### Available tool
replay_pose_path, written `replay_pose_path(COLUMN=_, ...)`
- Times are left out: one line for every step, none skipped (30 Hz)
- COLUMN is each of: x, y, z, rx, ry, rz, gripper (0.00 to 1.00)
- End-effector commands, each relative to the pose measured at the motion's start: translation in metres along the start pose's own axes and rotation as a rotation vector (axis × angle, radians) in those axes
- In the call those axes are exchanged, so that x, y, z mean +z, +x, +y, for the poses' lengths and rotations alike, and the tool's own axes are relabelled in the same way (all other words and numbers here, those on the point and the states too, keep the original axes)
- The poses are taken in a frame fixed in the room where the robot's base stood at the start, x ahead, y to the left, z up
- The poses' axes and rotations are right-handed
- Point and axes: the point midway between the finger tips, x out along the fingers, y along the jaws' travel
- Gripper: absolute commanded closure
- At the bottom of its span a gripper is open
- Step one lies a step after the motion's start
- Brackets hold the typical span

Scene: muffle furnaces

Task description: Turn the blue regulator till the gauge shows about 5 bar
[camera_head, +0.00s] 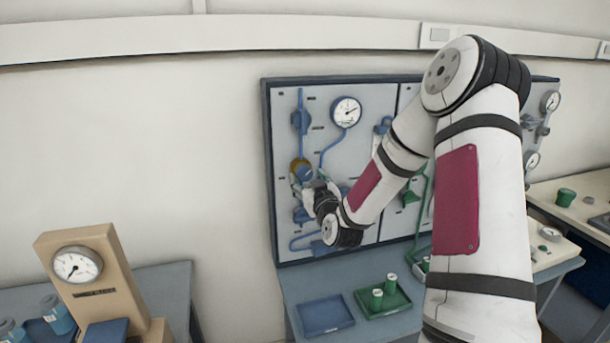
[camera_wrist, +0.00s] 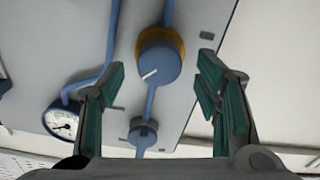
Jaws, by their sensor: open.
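The blue regulator (camera_head: 304,173) is a round blue knob with a yellow-brown collar on the left part of the grey wall panel (camera_head: 375,100). In the wrist view the regulator (camera_wrist: 158,64) shows a white pointer line and lies between and beyond the fingers, with a gap on both sides. My gripper (camera_wrist: 160,92) is open and empty, facing the knob. In the head view my gripper (camera_head: 315,187) is close to the knob and partly hides it. The gauge (camera_head: 346,111) is above right of the regulator; it also shows in the wrist view (camera_wrist: 62,122). Its numbers are too small to read.
Blue pipes and a blue valve (camera_head: 300,121) are around the regulator. Below the panel is a bench with an empty blue tray (camera_head: 326,315) and a green tray (camera_head: 397,302) holding green-topped jars. A tan gauge stand (camera_head: 105,255) is at left.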

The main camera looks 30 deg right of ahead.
Motion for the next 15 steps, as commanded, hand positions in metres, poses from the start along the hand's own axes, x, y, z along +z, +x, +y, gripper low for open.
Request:
replay_pose_path(x=-0.001, y=0.008, z=0.000, rx=0.001, ry=0.001, rz=0.002, gripper=0.42)
replay_pose_path(x=0.000, y=0.012, z=-0.001, rx=0.000, ry=0.002, rz=0.001, gripper=0.42)
replay_pose_path(x=0.000, y=0.017, z=0.000, rx=0.000, ry=0.001, rz=0.002, gripper=0.42)
replay_pose_path(x=0.000, y=0.020, z=0.000, rx=0.000, ry=0.001, rz=0.002, gripper=0.42)
replay_pose_path(x=0.000, y=0.023, z=0.000, rx=0.000, ry=0.001, rz=0.001, gripper=0.42)
replay_pose_path(x=0.000, y=0.026, z=0.000, rx=0.000, ry=0.001, rz=0.000, gripper=0.42)
replay_pose_path(x=0.000, y=0.028, z=0.000, rx=0.000, ry=0.001, rz=0.000, gripper=0.42)
replay_pose_path(x=0.000, y=0.030, z=0.000, rx=0.000, ry=0.001, rz=0.000, gripper=0.42)
replay_pose_path(x=0.000, y=0.031, z=0.000, rx=0.000, ry=0.001, rz=0.000, gripper=0.42)
replay_pose_path(x=0.000, y=0.032, z=0.000, rx=0.000, ry=0.001, rz=0.000, gripper=0.42)
replay_pose_path(x=0.000, y=0.033, z=0.000, rx=0.000, ry=0.001, rz=0.000, gripper=0.42)
replay_pose_path(x=0.000, y=0.033, z=0.000, rx=0.000, ry=0.000, rz=0.000, gripper=0.42)
replay_pose_path(x=0.000, y=0.034, z=0.000, rx=0.000, ry=0.000, rz=0.000, gripper=0.42)
replay_pose_path(x=0.000, y=0.034, z=0.000, rx=0.000, ry=0.000, rz=0.000, gripper=0.42)
replay_pose_path(x=0.000, y=0.034, z=0.000, rx=0.000, ry=0.000, rz=0.000, gripper=0.42)
